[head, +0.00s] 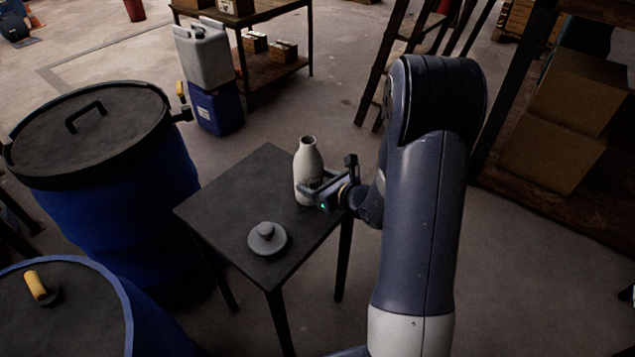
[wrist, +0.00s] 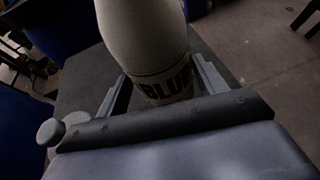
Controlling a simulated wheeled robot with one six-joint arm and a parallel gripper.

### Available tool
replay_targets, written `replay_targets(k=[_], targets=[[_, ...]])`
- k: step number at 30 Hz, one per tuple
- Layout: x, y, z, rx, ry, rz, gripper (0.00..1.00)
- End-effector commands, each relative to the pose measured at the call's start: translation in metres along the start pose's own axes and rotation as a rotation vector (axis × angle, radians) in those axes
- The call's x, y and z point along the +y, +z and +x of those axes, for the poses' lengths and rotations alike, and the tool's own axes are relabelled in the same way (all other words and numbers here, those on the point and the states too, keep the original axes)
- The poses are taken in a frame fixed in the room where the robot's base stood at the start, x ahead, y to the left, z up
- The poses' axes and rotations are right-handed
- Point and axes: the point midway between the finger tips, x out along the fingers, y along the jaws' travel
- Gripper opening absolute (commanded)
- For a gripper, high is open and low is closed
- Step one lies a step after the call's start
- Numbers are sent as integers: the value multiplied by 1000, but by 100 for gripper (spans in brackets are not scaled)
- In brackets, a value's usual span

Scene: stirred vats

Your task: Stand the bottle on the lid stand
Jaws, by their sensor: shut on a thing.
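The bottle (head: 309,165) is cream white with a narrow neck and stands upright at the right side of a small dark square table, which I take for the lid stand (head: 230,195). My gripper (head: 310,188) is shut around the bottle's lower body, reaching in from the right. In the wrist view the bottle (wrist: 145,35) sits between the two fingers (wrist: 163,88), with the printed letters "BLUE" low on it. I cannot tell whether its base touches the table top. A round grey lid with a knob (head: 267,238) lies at the table's front; its knob shows at left in the wrist view (wrist: 50,131).
A lidded blue vat (head: 115,190) stands left of the table, and another vat (head: 95,310) with a yellow-handled top is at front left. Grey and blue canisters (head: 205,55) stand behind. A ladder (head: 400,55) and a shelf with boxes (head: 550,150) are at right.

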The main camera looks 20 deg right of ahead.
Motion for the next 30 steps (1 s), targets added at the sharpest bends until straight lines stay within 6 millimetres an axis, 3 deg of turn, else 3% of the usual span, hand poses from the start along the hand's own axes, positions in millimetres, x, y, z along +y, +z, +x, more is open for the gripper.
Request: replay_targets(k=[6,7,15,26,30], targets=[[0,-4,2,0,0,0,0],[0,-4,1,1,0,0,68],[0,-3,1,1,0,0,89],[0,3,-1,1,0,1,89],[-2,1,-27,1,-5,1,89]])
